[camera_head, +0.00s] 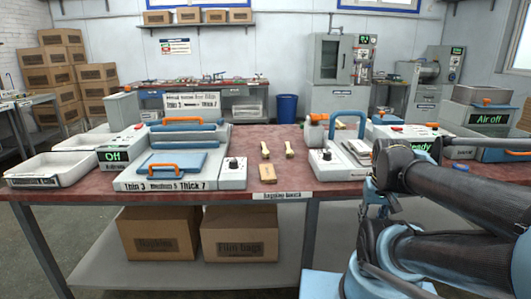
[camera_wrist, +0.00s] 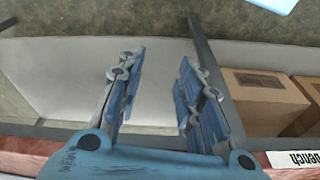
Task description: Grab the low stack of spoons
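Two small tan wooden pieces, one at left (camera_head: 264,150) and one at right (camera_head: 289,149), and a flat tan block (camera_head: 267,174) lie on the red bench top (camera_head: 284,183) in the head view. They are too small to tell surely which is the low stack of spoons. My gripper (camera_wrist: 162,58) is open and empty in the wrist view, its two blue fingers apart over the floor and lower shelf. No spoons show there. In the head view my arm is at the right, and the gripper is near the bench's front edge, right of the tan pieces.
A grey press with blue lids and orange handles (camera_head: 172,160) stands left of the tan pieces. A grey unit with a blue handle (camera_head: 335,165) stands to their right. White trays (camera_head: 48,168) are at far left. Cardboard boxes (camera_head: 160,232) sit on the lower shelf.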

